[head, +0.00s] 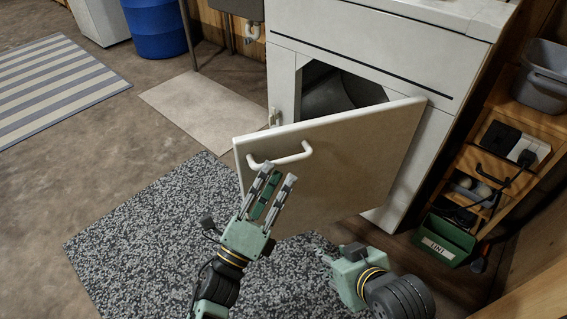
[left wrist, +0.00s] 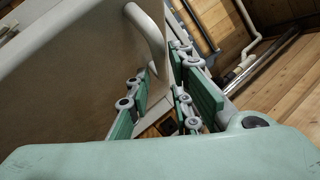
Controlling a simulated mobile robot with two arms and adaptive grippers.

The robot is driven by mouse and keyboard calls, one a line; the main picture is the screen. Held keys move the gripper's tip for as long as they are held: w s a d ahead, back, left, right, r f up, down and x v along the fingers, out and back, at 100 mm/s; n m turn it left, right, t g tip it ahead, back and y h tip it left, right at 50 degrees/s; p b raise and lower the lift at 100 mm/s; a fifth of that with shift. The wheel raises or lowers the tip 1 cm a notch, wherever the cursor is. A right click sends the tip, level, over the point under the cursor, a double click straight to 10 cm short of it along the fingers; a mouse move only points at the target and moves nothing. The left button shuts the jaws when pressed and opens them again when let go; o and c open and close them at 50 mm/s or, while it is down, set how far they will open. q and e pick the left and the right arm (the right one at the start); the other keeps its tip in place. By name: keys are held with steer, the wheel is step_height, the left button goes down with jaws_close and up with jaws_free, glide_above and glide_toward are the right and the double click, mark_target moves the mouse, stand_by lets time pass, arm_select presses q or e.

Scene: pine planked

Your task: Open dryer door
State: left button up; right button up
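The white dryer (head: 425,75) stands at the back. Its door (head: 345,165) is swung part way out from the right side, and the opening (head: 325,90) behind it shows a dark grey drum. A white bar handle (head: 282,157) is on the door's outer face near its free left edge; it also shows in the left wrist view (left wrist: 148,38). My left gripper (head: 278,176) is open, its fingers pointing up towards the handle, with a gap between the pads in the left wrist view (left wrist: 165,78). My right gripper (head: 332,263) is low in front of the door, its fingers unclear.
A speckled grey mat (head: 140,235) covers the floor before the dryer. A wooden shelf unit (head: 530,125) and a green lint box (head: 444,241) stand close on the right. A blue barrel (head: 155,28) is at the back left.

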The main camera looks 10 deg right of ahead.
arm_select(q)
steer(key=v, duration=0.6)
steer(key=shift+s, duration=0.2)
steer(key=shift+a+f, duration=0.1)
steer(key=shift+a, duration=0.1)
